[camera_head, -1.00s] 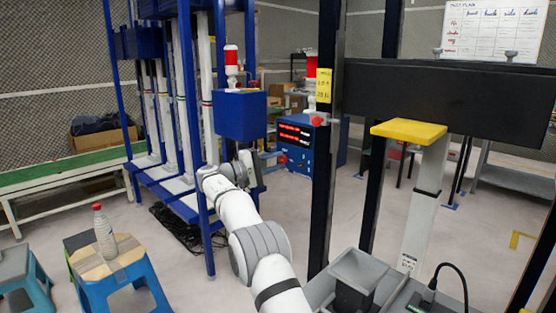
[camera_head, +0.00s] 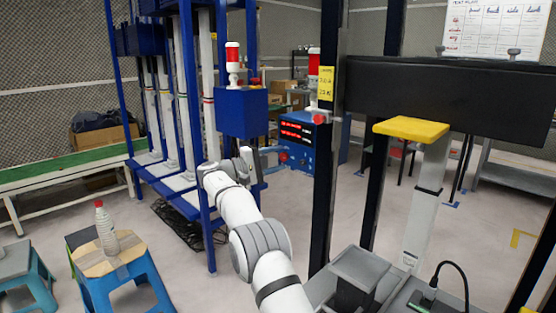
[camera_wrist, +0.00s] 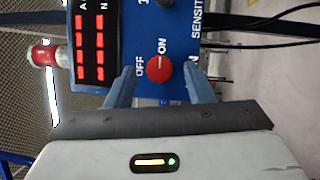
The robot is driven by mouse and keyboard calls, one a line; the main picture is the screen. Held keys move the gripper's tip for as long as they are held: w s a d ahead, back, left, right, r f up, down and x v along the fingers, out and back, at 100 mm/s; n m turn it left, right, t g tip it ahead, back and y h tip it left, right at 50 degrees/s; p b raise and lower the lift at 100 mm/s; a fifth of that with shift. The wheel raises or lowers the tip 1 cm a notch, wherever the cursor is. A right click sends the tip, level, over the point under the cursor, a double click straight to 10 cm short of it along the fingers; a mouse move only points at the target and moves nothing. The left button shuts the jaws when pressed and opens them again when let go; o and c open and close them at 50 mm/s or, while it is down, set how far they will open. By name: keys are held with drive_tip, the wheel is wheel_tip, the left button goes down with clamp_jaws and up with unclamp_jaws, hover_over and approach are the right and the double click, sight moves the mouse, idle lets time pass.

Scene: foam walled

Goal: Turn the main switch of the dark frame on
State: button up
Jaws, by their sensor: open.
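The dark frame (camera_head: 440,95) stands at the right in the head view, with a black beam and dark posts. A blue control box (camera_head: 308,158) with red number displays shows beyond its left post. In the wrist view, the box's blue panel (camera_wrist: 115,10) carries a round red knob (camera_wrist: 159,69) with OFF and ON labels beside it. Its exact pointing is hard to tell. My gripper (camera_wrist: 160,78) is open, with one blue finger on each side of the knob in the picture. Contact cannot be judged. In the head view, my gripper (camera_head: 270,154) is near the box, small and partly hidden.
A blue rack (camera_head: 205,100) stands left of my arm. A bottle (camera_head: 106,230) stands on a stool (camera_head: 122,270) at the lower left. Grey bins (camera_head: 360,275) are at the bottom right.

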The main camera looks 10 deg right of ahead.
drive_tip(key=p+v, duration=0.1)
drive_tip(key=v, duration=0.6)
drive_tip(key=shift+a, duration=0.4)
drive_tip(key=shift+f, duration=0.1)
drive_tip(key=s+d+r+n+g+y+p, duration=0.1)
drive_tip(key=s+d+r+y+p, duration=0.3)
drive_tip(key=s+d, duration=0.25)
drive_tip(key=s+d+r+g+y+p, duration=0.1)
drive_tip(key=s+d+r+y+p, duration=0.3)
drive_tip(key=s+d, duration=0.3)
drive_tip(key=s+a+f+m+y+p, duration=0.1)
drive_tip(key=s+y+p, duration=0.3)
drive_tip(key=s, duration=1.3)
drive_tip(key=s+a+f+m+y+p, duration=0.2)
drive_tip(key=s+y, duration=0.4)
drive_tip(key=s, duration=1.2)
drive_tip(key=m+p, duration=0.1)
drive_tip(key=p, duration=0.1)
drive_tip(key=shift+a+f+m+p, duration=0.2)
drive_tip(key=shift+a+m+p, duration=0.15)
drive_tip(key=shift+a+m, duration=0.05)
drive_tip(key=shift+s+a+f+y, duration=0.1)
drive_tip(key=shift+s+f+y, duration=0.1)
drive_tip(key=shift+y, duration=0.1)
drive_tip(key=shift+c, duration=0.2)
